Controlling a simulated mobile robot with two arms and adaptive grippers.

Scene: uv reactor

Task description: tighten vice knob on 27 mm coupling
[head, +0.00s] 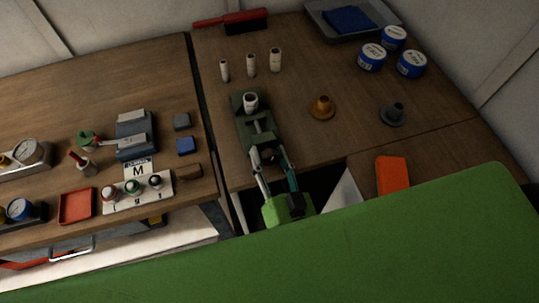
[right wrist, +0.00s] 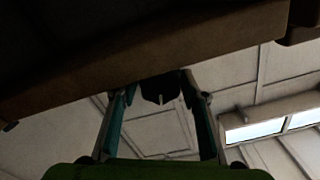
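The green vice (head: 262,130) stands near the front edge of the right-hand bench. A pale, ring-topped coupling (head: 250,102) stands upright at its far end; no size marking is readable. My right gripper (head: 270,160) is at the vice's near end, at the bench edge, pointing away from me. In the right wrist view its two fingers stand apart, with the dark vice knob (right wrist: 161,88) between their tips (right wrist: 157,92). The knob looks closer to the right finger; I cannot tell whether either finger touches it. My left gripper is in neither view.
Several pale cylinders (head: 251,64) stand behind the vice. An orange flanged part (head: 322,107) and a grey one (head: 393,114) are to the right. An orange block (head: 392,176) lies near the front. The bench edge (right wrist: 120,72) crosses above the fingers in the wrist view.

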